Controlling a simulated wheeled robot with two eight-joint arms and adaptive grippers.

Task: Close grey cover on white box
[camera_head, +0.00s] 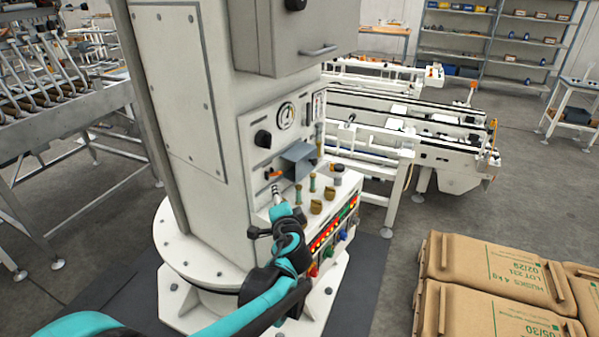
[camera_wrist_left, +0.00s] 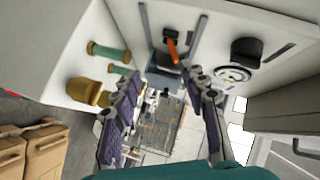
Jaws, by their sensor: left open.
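The grey cover (camera_head: 298,153) sticks out from the front of the white machine housing (camera_head: 190,110), below the round gauge; it looks raised. I cannot clearly make out a separate white box behind or under it. An orange lever (camera_head: 274,173) sits just left of the cover, and it also shows in the left wrist view (camera_wrist_left: 172,50). My left gripper (camera_head: 276,188) is below and left of the cover, in front of the panel. In the left wrist view its fingers (camera_wrist_left: 165,100) are spread with nothing held. My right gripper is not in view.
Green and yellow posts (camera_head: 316,206) stand on the control ledge close right of my left gripper, above a row of coloured buttons (camera_head: 335,225). A black knob (camera_head: 263,139) and gauge (camera_head: 286,115) are above. A conveyor (camera_head: 400,130) is behind.

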